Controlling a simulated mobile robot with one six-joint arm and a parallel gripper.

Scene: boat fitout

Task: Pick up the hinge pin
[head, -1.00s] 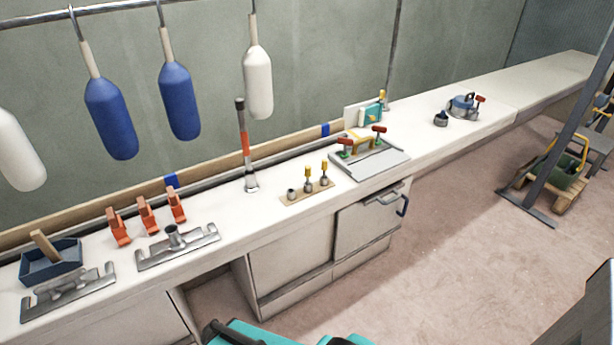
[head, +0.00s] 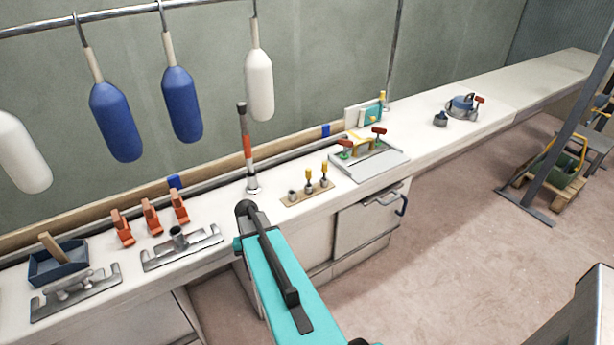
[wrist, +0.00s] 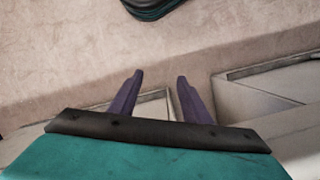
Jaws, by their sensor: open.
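My gripper (wrist: 160,76) shows in the wrist view as two purple fingers, spread apart with nothing between them. Floor and pale cabinet parts lie beyond the fingers. In the head view a small wooden board (head: 293,198) on the bench holds a grey piece (head: 293,194) and two yellow-topped pin-like pieces, the left one (head: 308,177) and the right one (head: 324,170), all upright. I cannot tell for certain which piece is the hinge pin. My teal arm reaches up in front of the bench, short of the board. My gripper's fingers cannot be made out in the head view.
On the bench (head: 225,225) stand a red-banded upright rod (head: 247,150), orange clamps (head: 151,215), metal brackets (head: 75,294), a blue tray (head: 58,268) and a grey fixture plate (head: 375,168). Blue and white fenders (head: 181,105) hang above.

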